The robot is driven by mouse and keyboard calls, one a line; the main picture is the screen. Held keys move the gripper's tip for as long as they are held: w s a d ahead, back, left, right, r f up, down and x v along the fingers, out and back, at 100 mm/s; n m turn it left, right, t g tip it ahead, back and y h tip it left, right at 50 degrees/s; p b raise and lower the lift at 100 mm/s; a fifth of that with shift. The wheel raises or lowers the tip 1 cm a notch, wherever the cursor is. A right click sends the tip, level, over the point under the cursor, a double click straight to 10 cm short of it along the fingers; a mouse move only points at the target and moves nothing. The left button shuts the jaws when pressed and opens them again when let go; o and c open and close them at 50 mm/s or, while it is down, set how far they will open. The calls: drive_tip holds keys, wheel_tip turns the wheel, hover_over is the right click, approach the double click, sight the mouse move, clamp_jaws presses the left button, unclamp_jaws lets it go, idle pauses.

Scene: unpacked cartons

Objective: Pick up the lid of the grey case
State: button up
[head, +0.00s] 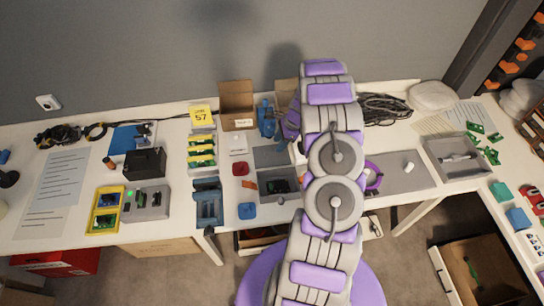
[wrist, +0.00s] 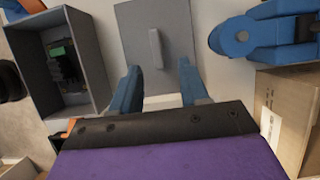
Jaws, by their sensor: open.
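The grey case (wrist: 66,62) is an open box with a green circuit board (wrist: 58,51) inside, at the left of the wrist view. It also shows in the head view (head: 262,190), left of my arm. Its lid (wrist: 178,18), a flat grey plate with a raised bar handle (wrist: 155,48), lies beside the case. In the head view the lid (head: 270,156) lies just behind the case. My gripper (wrist: 164,86) is open and empty, its blue fingers apart over the lid's near edge, with the handle beyond the tips. My arm hides the fingers in the head view.
A blue device (wrist: 265,35) stands to the right of the lid in the wrist view, with a cardboard box (wrist: 290,105) nearer. In the head view, a red part (head: 240,168) and a blue part (head: 247,210) lie left of the case. A grey mat (head: 405,170) lies to the right.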

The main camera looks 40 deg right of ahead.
sight(272, 151)
drive_tip(key=x, duration=0.2)
drive_tip(key=b+x, duration=0.1)
drive_tip(key=x, duration=0.1)
drive_tip(key=shift+w+a+r, duration=0.1)
drive_tip(key=shift+a+r, duration=0.1)
drive_tip(key=shift+a, duration=0.2)
drive_tip(key=shift+w+a+f, duration=0.15)
drive_tip(key=shift+f, duration=0.45)
clamp_jaws()
